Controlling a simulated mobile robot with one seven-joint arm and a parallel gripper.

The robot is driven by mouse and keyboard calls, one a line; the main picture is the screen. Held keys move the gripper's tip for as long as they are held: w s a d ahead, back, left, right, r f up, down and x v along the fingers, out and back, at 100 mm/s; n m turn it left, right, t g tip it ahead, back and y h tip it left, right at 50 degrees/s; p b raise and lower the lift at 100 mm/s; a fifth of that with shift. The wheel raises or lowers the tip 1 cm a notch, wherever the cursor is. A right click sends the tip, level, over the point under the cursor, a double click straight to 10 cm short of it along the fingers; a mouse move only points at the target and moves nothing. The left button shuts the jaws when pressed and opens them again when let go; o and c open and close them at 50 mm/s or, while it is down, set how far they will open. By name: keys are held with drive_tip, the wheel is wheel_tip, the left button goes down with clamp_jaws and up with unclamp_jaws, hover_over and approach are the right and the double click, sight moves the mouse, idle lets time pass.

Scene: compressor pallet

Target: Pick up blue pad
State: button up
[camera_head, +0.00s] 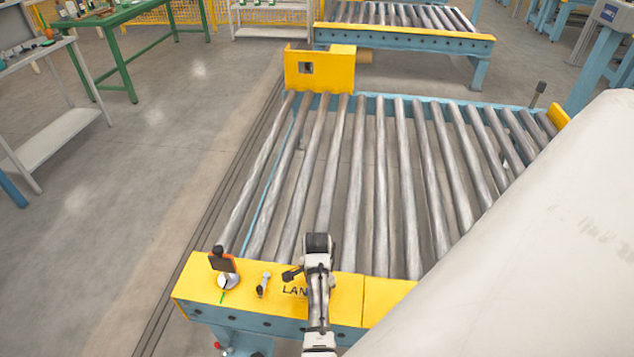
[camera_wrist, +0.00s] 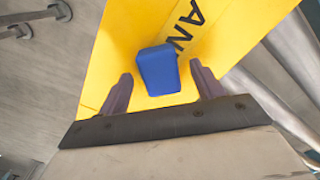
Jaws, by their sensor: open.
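The blue pad (camera_wrist: 157,72) is a small blue block with rounded edges. It lies on the yellow end plate (camera_wrist: 121,45) of the roller conveyor, beside black lettering. My gripper (camera_wrist: 161,70) is open, with one finger on each side of the pad and a visible gap on both sides. Whether the fingertips are level with the pad or above it, I cannot tell. In the head view my gripper (camera_head: 291,274) is over the yellow plate (camera_head: 345,293), near the letters. I cannot make out the pad there; my arm and gripper probably cover it.
An orange and black upright item (camera_head: 222,262) on a white round base and a small pale fitting (camera_head: 264,284) stand on the plate, left of my gripper. Metal rollers (camera_head: 357,180) stretch behind. A green table (camera_head: 120,25) is at the far left, with clear floor (camera_head: 140,190) before it.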

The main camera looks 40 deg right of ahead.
drive_tip(key=c, duration=1.1)
drive_tip(key=shift+c, duration=0.2)
drive_tip(key=shift+r, duration=0.15)
